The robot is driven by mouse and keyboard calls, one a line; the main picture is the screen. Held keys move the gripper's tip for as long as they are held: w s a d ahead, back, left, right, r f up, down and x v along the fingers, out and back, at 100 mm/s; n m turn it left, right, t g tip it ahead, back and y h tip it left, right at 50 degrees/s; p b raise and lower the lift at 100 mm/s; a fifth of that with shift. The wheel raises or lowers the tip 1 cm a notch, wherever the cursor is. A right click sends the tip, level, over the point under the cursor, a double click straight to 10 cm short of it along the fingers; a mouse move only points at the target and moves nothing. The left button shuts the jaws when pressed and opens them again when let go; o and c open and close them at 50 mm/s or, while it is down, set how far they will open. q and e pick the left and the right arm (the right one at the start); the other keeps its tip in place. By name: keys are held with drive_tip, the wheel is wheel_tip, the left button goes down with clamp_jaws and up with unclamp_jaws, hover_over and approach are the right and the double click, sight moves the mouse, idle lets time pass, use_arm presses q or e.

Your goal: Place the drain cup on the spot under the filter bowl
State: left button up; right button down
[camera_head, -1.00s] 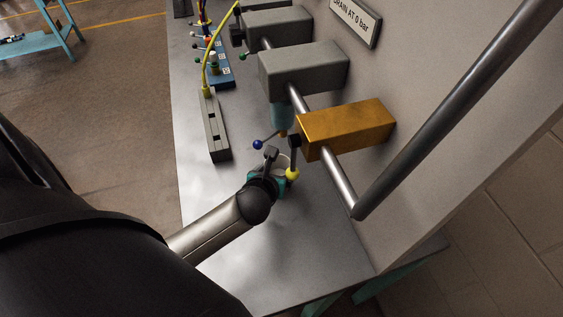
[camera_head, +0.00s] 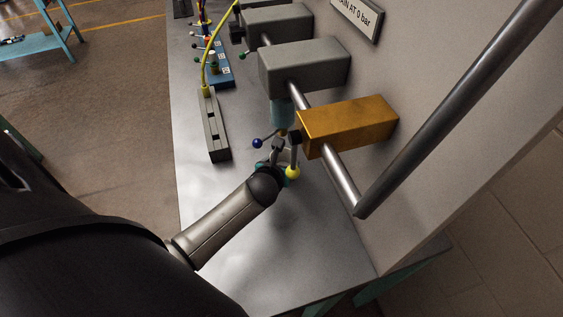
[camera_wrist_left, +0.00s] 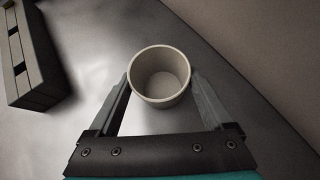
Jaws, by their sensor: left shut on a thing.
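The drain cup (camera_wrist_left: 160,98) is a pale, empty, round cup, seen from above in the left wrist view. My left gripper (camera_wrist_left: 160,84) is shut on it, one finger on each side. In the head view my left gripper (camera_head: 282,155) is low over the steel bench, just below the filter bowl (camera_head: 283,112). The bowl is a bluish, see-through cylinder hanging under a grey block (camera_head: 304,65). The cup is mostly hidden there by the wrist and a yellow-knobbed lever. I cannot tell whether the cup touches the bench. The spot is not visible.
The yellow knob (camera_head: 292,172) and blue knob (camera_head: 257,143) are close to my left gripper. A brass-coloured block (camera_head: 347,126) and a steel pipe (camera_head: 342,181) stand to the right. A slotted grey rack (camera_head: 214,128) is on the left. The front of the bench (camera_head: 262,250) is clear.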

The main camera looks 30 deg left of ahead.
use_arm(q)
drive_tip(key=o, duration=1.3)
drive_tip(key=shift+f, duration=0.1)
drive_tip(key=shift+s+r, duration=0.15)
drive_tip(key=shift+r, duration=0.2)
drive_tip(key=p+v, duration=0.3)
drive_tip(key=v, duration=0.8)
drive_tip(key=shift+s+d+r, duration=0.1)
drive_tip(key=shift+s, duration=0.15)
